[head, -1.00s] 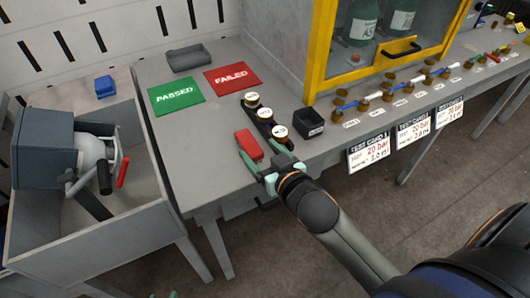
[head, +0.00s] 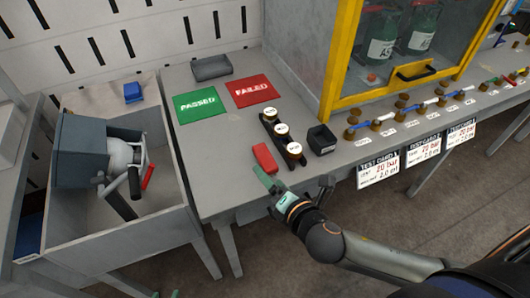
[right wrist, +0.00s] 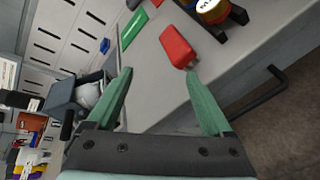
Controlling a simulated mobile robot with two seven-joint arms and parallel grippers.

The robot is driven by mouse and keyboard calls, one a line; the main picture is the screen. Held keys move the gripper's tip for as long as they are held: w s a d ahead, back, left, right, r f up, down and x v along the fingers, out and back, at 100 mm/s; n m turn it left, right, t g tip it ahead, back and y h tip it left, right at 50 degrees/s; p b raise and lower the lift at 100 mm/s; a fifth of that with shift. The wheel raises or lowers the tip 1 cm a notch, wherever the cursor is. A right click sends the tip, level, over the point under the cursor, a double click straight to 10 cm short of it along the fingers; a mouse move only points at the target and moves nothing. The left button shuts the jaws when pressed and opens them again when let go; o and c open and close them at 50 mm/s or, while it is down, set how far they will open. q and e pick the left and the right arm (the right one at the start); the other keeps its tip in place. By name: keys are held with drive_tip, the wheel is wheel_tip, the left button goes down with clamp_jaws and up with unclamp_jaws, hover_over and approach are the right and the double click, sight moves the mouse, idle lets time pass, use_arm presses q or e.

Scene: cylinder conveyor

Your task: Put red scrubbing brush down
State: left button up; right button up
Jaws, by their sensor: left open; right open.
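The red scrubbing brush (head: 265,158) lies on the grey table near its front edge, beside the dark holder with white-topped cylinders. It also shows in the right wrist view (right wrist: 178,46), just beyond the tip of the right-hand finger. I cannot tell whether that finger touches it. My right gripper (head: 292,182) is at the table's front edge, close to the brush. In the right wrist view its green fingers (right wrist: 158,75) are spread with nothing between them. Only the tips of my left gripper (head: 166,294) show at the bottom edge of the head view, away from the brush.
The dark holder (head: 277,132) and a small black bin (head: 322,139) stand right of the brush. Green PASSED (head: 198,105) and red FAILED (head: 254,90) mats lie behind, with free table around. A yellow-framed cabinet (head: 335,70) stands right. A grey sink-like box (head: 95,240) is left.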

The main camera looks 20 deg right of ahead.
sight(267, 160)
drive_tip(key=w+f+n, duration=0.1)
drive_tip(key=n, duration=0.2)
drive_tip(key=w+d+n, duration=0.1)
drive_tip(key=w+n, duration=0.1)
drive_tip(key=n, duration=0.1)
drive_tip(key=w+d+f+n+p, duration=0.1)
drive_tip(key=n, duration=0.3)
drive_tip(key=shift+w+d+f+h, duration=0.15)
drive_tip(key=shift+w+f+h, duration=0.15)
drive_tip(key=shift+w, duration=0.1)
drive_tip(key=x, duration=0.5)
drive_tip(key=shift+w+r+b, duration=0.1)
drive_tip(key=shift+w+b, duration=0.15)
drive_tip(key=shift+b, duration=0.05)
drive_tip(key=shift+w, duration=0.3)
use_arm(q)
drive_tip(key=shift+s+a+r, duration=0.15)
drive_tip(key=shift+s+a, duration=0.05)
drive_tip(key=shift+s, duration=0.1)
use_arm(e)
drive_tip(key=shift+c, duration=0.7)
use_arm(q)
drive_tip(key=shift+w, duration=0.1)
use_arm(e)
clamp_jaws()
